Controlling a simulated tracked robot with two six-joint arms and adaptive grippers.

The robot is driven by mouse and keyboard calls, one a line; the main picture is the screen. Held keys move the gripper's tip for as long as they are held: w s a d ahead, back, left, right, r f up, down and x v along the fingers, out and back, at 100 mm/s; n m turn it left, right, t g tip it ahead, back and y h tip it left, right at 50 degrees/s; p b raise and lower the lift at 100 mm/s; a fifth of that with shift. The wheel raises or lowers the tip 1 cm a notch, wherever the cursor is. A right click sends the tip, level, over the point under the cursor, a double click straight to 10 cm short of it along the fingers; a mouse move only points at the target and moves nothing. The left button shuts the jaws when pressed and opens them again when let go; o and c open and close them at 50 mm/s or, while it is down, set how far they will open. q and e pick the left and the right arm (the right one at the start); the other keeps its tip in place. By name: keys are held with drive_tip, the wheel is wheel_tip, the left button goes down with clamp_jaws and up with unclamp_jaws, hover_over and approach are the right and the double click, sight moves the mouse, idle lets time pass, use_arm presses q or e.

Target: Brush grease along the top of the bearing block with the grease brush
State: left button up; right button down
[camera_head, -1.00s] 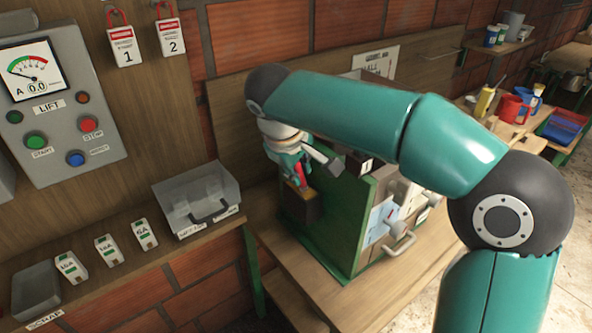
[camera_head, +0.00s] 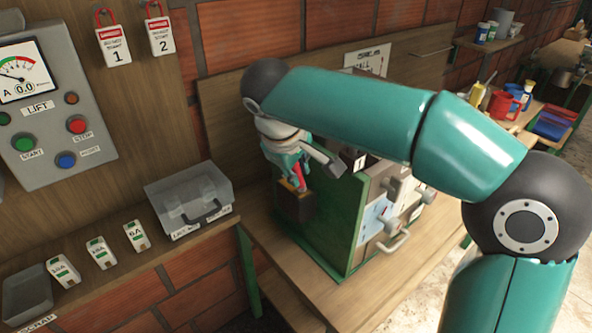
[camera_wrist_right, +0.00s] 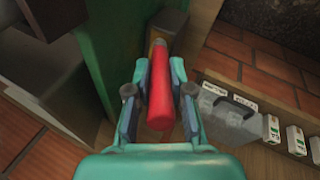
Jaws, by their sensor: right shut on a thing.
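My right gripper (camera_head: 297,170) is closed around the red handle of the grease brush (camera_head: 298,172). The red handle (camera_wrist_right: 159,85) lies between both fingers in the right wrist view. The dark brown bearing block (camera_head: 293,207) sits against the side of the green machine housing. The gripper is just above it, and the brush points down at its top. A small yellowish patch shows at the block's top; I cannot tell whether it is grease or part of the brush. The block also shows beyond the handle in the wrist view (camera_wrist_right: 171,20). The bristles are not clearly visible. My left gripper is out of view.
The green housing (camera_head: 332,225) stands on a wooden bench (camera_head: 275,257), right beside the gripper. A clear box (camera_head: 188,195) and several labelled fuses are on a shelf at left. A control panel (camera_head: 45,110) hangs above. Red and blue items stand on the far right bench.

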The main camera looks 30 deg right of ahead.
drive_tip(key=p+v, duration=0.2)
drive_tip(key=v, duration=0.1)
drive_tip(key=w+p+v, duration=0.1)
drive_tip(key=p+v, duration=0.2)
drive_tip(key=shift+w+d+r, duration=0.1)
drive_tip(key=shift+d+r, duration=0.05)
drive_tip(key=shift+r, duration=0.2)
drive_tip(key=shift+f, duration=0.1)
